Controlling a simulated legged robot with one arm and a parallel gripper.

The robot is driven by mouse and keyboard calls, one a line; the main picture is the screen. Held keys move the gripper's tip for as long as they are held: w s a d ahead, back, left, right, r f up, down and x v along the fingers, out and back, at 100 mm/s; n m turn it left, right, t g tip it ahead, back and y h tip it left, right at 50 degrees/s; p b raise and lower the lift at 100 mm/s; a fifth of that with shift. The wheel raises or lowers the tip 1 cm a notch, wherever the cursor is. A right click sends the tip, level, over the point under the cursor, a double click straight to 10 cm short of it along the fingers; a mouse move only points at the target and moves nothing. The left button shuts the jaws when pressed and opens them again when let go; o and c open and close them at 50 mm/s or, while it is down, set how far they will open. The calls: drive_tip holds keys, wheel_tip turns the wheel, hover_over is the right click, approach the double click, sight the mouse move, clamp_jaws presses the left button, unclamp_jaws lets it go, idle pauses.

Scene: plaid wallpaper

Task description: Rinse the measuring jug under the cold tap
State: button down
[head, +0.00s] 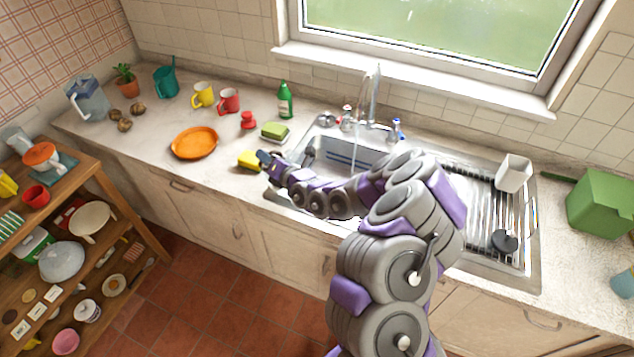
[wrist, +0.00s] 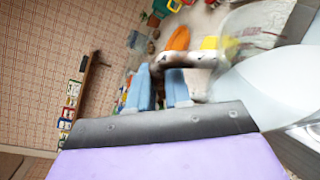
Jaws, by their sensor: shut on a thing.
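In the head view my gripper (head: 267,161) is at the left front edge of the sink, by the yellow sponge. The jug is hard to make out there. The tap (head: 374,85) stands behind the sink (head: 340,150), and a thin water stream (head: 354,148) falls from it. A blue-marked tap handle (head: 397,129) is to its right.
A yellow sponge (head: 249,159), a green-topped sponge (head: 275,130) and a green bottle (head: 285,100) are left of the sink. An orange plate (head: 195,142) lies farther left. A white container (head: 514,172) and dark object (head: 504,241) are on the drainer (head: 480,225).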

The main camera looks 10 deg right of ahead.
drive_tip(key=shift+w+d+r+m+t+b, duration=0.1)
drive_tip(key=shift+d+m+t+b, duration=0.2)
drive_tip(key=shift+d+m+b, duration=1.05)
idle(0.4)
drive_tip(key=shift+w+d+f+y+b, duration=0.1)
drive_tip(key=shift+d+f+y+b, duration=0.25)
drive_tip(key=shift+b, duration=0.6)
drive_tip(key=shift+f+y+b, duration=0.15)
drive_tip(key=shift+f+b, duration=0.25)
drive_tip(key=shift+b, duration=0.55)
